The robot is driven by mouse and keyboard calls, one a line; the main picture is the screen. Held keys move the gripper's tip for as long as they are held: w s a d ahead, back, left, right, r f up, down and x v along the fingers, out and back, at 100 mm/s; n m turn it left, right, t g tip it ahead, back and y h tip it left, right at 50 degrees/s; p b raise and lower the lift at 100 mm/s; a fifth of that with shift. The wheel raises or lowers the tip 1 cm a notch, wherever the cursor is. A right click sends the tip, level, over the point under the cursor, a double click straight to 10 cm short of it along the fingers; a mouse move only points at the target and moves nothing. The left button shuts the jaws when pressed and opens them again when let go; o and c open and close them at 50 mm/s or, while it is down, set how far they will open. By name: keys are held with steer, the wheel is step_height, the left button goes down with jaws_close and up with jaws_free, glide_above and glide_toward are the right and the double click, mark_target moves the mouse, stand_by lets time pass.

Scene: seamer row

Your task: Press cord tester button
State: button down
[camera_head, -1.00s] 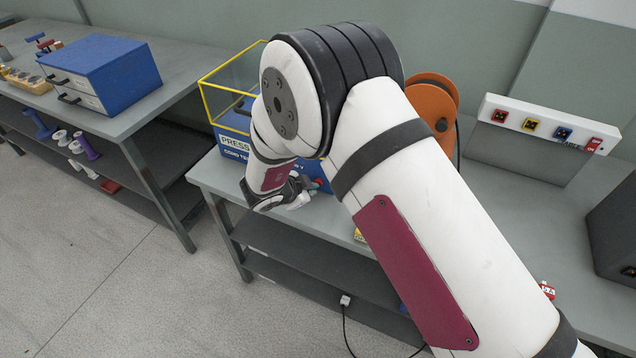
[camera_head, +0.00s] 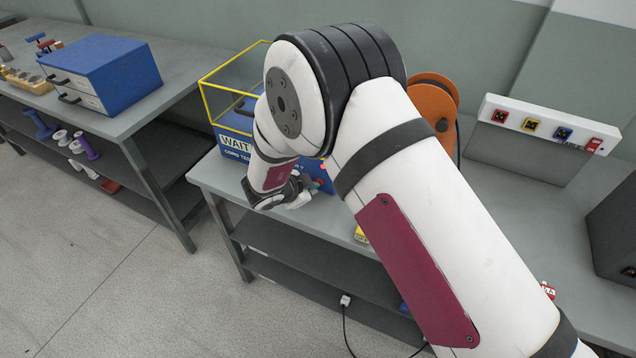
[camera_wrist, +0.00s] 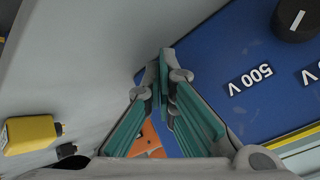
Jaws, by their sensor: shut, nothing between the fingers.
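The cord tester (camera_head: 236,148) is a blue box with a yellow-framed clear guard on the bench, partly hidden behind my arm. Its sign reads "WAIT". My gripper (camera_head: 302,194) is low at the tester's front, mostly covered by my wrist. In the wrist view its teal-padded fingers (camera_wrist: 167,62) are closed with nothing between them, tips at the edge of the tester's blue panel (camera_wrist: 225,75). A black knob (camera_wrist: 296,20) and "500 V" labels are on that panel.
An orange reel (camera_head: 434,104) stands behind my arm. A white socket panel (camera_head: 546,124) is at the back right. A yellow plug (camera_wrist: 28,134) lies left of the fingers in the wrist view. A blue drawer box (camera_head: 102,72) is on the left bench.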

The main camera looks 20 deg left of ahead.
steer(key=shift+s+p, duration=0.35)
steer(key=shift+s, duration=0.4)
steer(key=shift+s, duration=0.1)
steer(key=shift+s+a+p, duration=0.15)
steer(key=shift+s+p, duration=0.55)
steer(key=shift+s, duration=0.55)
steer(key=shift+s+a+p, duration=0.1)
steer(key=shift+s+p, duration=0.55)
steer(key=shift+s, duration=0.55)
